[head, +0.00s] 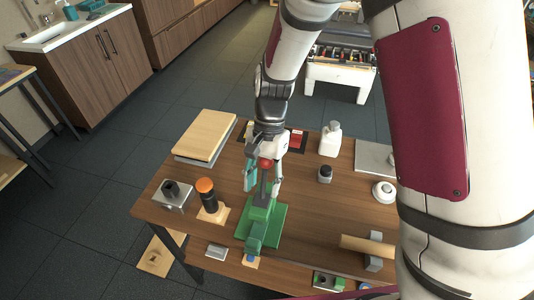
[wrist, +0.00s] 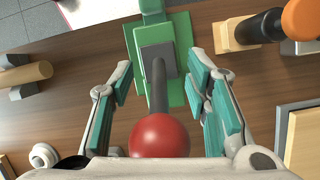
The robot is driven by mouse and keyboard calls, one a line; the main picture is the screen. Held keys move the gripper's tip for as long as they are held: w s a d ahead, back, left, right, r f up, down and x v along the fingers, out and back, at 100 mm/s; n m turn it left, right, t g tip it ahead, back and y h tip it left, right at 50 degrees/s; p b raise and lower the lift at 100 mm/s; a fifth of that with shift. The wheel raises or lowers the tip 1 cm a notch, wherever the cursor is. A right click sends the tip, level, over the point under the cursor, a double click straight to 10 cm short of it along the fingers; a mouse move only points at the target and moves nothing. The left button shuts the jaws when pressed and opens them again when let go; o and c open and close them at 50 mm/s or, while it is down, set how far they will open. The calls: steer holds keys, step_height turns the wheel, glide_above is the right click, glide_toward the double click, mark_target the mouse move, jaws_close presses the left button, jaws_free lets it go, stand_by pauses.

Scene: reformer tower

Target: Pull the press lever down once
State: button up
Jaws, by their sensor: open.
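The press is green and stands on a green base plate (head: 278,222) on the wooden table. Its dark lever (wrist: 158,85) ends in a red ball knob (wrist: 160,136); the red knob also shows in the head view (head: 266,164). My gripper (head: 263,188) is above the press with its fingers apart, one on each side of the lever. In the wrist view my gripper (wrist: 160,85) shows teal finger pads left and right of the lever, with gaps to it. The knob lies between the fingers near the palm. Whether it touches the palm I cannot tell.
An orange-topped black cylinder (head: 207,194) stands on a wooden block left of the press. A metal block (head: 172,196), a wooden board (head: 206,136), a white bottle (head: 330,139) and a small dark jar (head: 325,174) stand around.

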mark_target(265, 163)
steer(key=shift+p+v, duration=0.55)
steer(key=shift+v, duration=2.25)
steer(key=shift+s, duration=0.1)
